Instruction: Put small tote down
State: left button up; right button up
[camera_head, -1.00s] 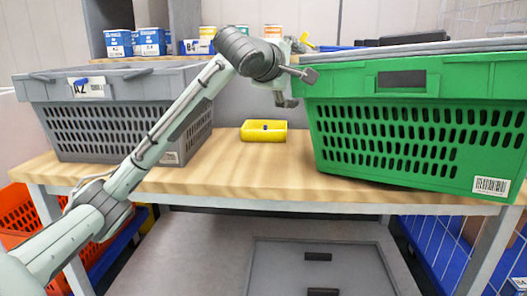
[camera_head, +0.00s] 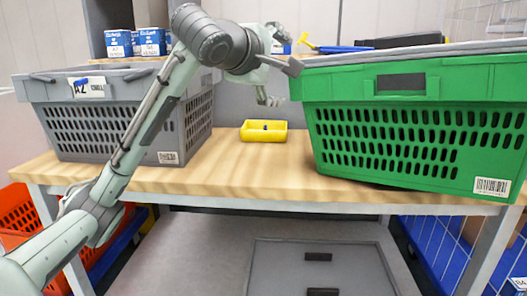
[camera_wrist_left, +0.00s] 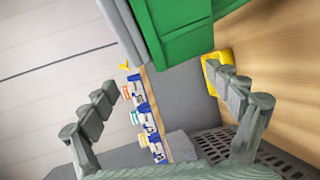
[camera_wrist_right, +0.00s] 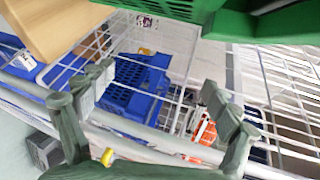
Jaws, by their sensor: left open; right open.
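A small yellow tote (camera_head: 263,135) sits upright on the wooden table, between a large grey tote (camera_head: 120,125) and a large green tote (camera_head: 415,130). My left gripper (camera_head: 272,68) is open and empty, above and behind the yellow tote and left of the green tote. In the left wrist view the yellow tote (camera_wrist_left: 211,62) shows partly behind one finger of the left gripper (camera_wrist_left: 163,98), and the green tote (camera_wrist_left: 185,30) is at the top. My right gripper (camera_wrist_right: 155,95) is open and empty in the right wrist view, below the green tote's edge (camera_wrist_right: 265,25). It is not visible in the head view.
The wooden table (camera_head: 230,175) is clear in front of the yellow tote. An orange crate (camera_head: 20,225) is below at the left. White wire mesh and a blue crate (camera_wrist_right: 135,88) are near my right gripper.

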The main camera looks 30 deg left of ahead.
jog(key=shift+r, duration=0.1)
jog(key=f+v, duration=0.3)
jog(key=v, duration=0.9)
jog(key=shift+v, duration=0.75)
jog(key=shift+f, duration=0.1)
